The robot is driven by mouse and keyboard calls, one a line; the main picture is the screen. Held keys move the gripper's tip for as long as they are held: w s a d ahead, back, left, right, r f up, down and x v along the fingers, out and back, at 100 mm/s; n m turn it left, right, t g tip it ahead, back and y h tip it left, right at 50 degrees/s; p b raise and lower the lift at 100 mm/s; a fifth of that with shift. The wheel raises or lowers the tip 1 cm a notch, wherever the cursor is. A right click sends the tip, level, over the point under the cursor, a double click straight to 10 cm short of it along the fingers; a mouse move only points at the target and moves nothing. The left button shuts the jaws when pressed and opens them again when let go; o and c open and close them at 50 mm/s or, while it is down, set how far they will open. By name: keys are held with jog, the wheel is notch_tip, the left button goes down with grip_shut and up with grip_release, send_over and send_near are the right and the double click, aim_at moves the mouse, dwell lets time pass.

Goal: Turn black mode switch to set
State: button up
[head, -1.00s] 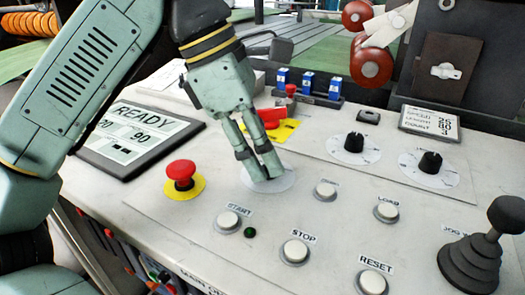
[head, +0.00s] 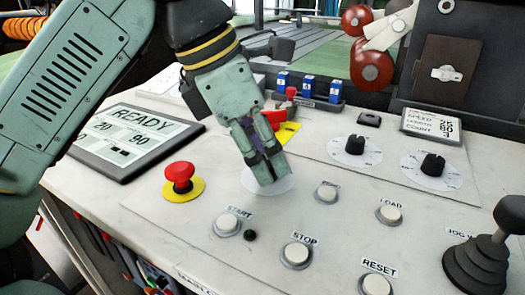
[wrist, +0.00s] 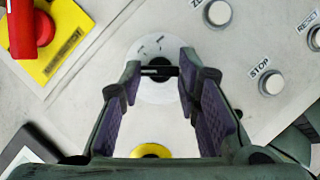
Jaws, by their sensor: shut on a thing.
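The black mode switch (wrist: 158,73) shows in the wrist view as a small dark knob with a bar across it, at the middle of a round white dial plate (wrist: 150,95). My gripper (wrist: 160,72) has one fingertip on each side of the knob and is shut on it. In the head view my gripper (head: 268,177) reaches down onto the white dial plate (head: 249,181), and its fingers hide the knob. The dial's marks are too small to read, so the switch's setting cannot be told.
A red emergency button (head: 180,175) stands left of my gripper. A red handle (head: 274,117) on a yellow plate (head: 288,132) is close behind it. START (head: 228,223), STOP (head: 295,254) and LOAD (head: 388,214) buttons lie in front and right. A joystick (head: 482,250) stands far right.

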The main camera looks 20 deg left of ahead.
jog(key=o, duration=1.2)
jog(key=shift+c, duration=0.2)
jog(key=shift+r, duration=0.1)
jog(key=v, duration=0.7)
jog(key=shift+r, duration=0.2)
jog(key=shift+s+f, duration=0.1)
jog(key=shift+s, duration=0.05)
